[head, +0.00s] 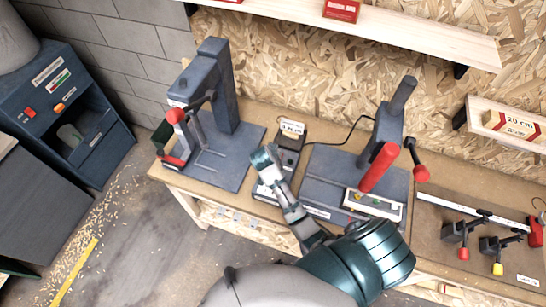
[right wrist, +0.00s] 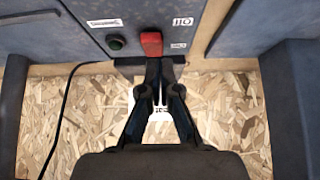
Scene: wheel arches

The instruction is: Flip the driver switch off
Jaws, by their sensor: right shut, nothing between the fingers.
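A red rocker switch (right wrist: 151,43) sits on a grey-blue panel (right wrist: 135,14) in the right wrist view, which looks upside down. A dark green round button or lamp (right wrist: 115,43) is beside it, and a white label (right wrist: 183,21) that seems to read OFF is near it. My right gripper (right wrist: 160,62) is shut and empty, its fingertips right at the switch's edge; I cannot tell whether they touch. My left gripper is not in view.
A grey press (head: 215,90) with a red-knobbed lever stands left of the gripper. Another machine (head: 388,135) with a red handle (head: 379,167) stands to the right.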

